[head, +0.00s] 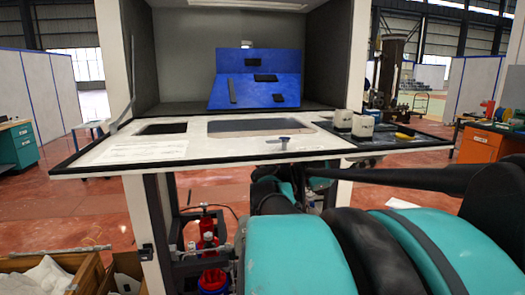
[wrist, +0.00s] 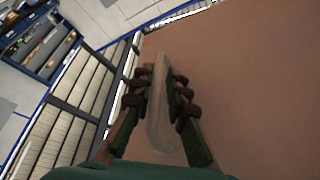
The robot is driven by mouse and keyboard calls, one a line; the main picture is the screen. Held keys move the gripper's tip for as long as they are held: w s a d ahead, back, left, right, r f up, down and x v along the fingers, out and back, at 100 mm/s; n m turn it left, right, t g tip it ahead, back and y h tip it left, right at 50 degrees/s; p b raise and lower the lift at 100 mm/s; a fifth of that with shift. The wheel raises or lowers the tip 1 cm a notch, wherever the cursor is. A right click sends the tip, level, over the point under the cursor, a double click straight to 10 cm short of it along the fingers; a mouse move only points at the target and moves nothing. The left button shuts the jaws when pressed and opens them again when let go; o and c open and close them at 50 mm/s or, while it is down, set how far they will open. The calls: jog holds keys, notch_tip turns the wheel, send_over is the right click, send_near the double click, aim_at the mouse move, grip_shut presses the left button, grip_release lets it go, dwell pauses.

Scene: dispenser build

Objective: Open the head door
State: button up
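In the wrist view, a broad plain brown panel (wrist: 250,90) fills the right side. It may be the head door, but I cannot tell for sure. A pale, slim, handle-like bar (wrist: 158,110) curves in front of its left edge. My gripper (wrist: 160,78) has its two dark fingers on either side of this bar. I cannot tell whether they press on it. In the head view, my gripper is out of sight. The dispenser cabinet (head: 139,55) stands open at the front there, and no door across it is visible.
A white worktop (head: 230,150) juts from the cabinet, with two pale cups (head: 343,119) and a black tray (head: 380,138) at its right. A blue panel (head: 256,78) stands inside. Red bottles (head: 208,245) stand below. Floor shows on both sides.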

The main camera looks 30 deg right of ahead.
dwell(0.3)
jog(key=v, duration=0.7)
jog(key=shift+w+a, duration=0.15)
dwell(0.4)
jog(key=shift+a+f, duration=0.1)
